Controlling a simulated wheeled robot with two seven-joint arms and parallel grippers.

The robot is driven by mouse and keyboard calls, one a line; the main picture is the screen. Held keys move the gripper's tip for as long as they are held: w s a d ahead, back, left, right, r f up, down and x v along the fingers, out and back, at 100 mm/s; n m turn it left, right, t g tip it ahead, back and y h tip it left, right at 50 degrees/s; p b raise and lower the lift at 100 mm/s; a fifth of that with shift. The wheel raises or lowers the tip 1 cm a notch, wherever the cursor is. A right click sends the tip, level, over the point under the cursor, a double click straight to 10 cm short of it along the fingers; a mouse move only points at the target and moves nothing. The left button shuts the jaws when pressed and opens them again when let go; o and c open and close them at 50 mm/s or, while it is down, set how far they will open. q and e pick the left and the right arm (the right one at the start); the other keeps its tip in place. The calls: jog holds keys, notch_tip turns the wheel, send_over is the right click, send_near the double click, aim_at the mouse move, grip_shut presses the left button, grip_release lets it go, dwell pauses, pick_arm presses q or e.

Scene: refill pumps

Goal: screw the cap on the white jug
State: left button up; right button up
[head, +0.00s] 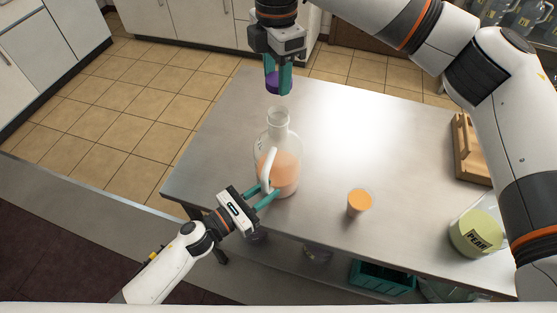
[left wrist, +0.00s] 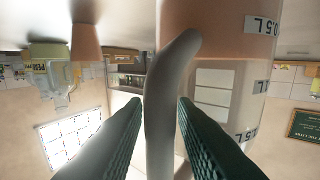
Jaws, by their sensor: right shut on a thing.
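The jug (head: 285,172) is clear with a white handle and orange liquid in its lower part. It stands upright on the metal table, its neck (head: 278,118) open at the top. My right gripper (head: 278,88) points down above the neck, shut on a purple cap (head: 272,83), with a gap between cap and neck. My left gripper (head: 268,196) is at the jug's handle. In the left wrist view the grey-white handle (left wrist: 160,100) passes between its two fingers (left wrist: 158,104), which look slightly apart from it.
An orange-filled cup (head: 359,203) stands right of the jug on the table (head: 330,130). A container with green contents labelled PEAR (head: 477,235) stands at the right. A wooden rack (head: 468,150) is at the right edge. A teal crate (head: 380,277) sits below the table.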

jog(key=shift+a, duration=0.1)
pick_arm(q)
grip_shut()
pick_arm(e)
jog(key=shift+f, duration=2.5)
jog(key=shift+f, duration=0.1)
jog(key=shift+f, duration=0.75)
jog(key=shift+f, duration=0.6)
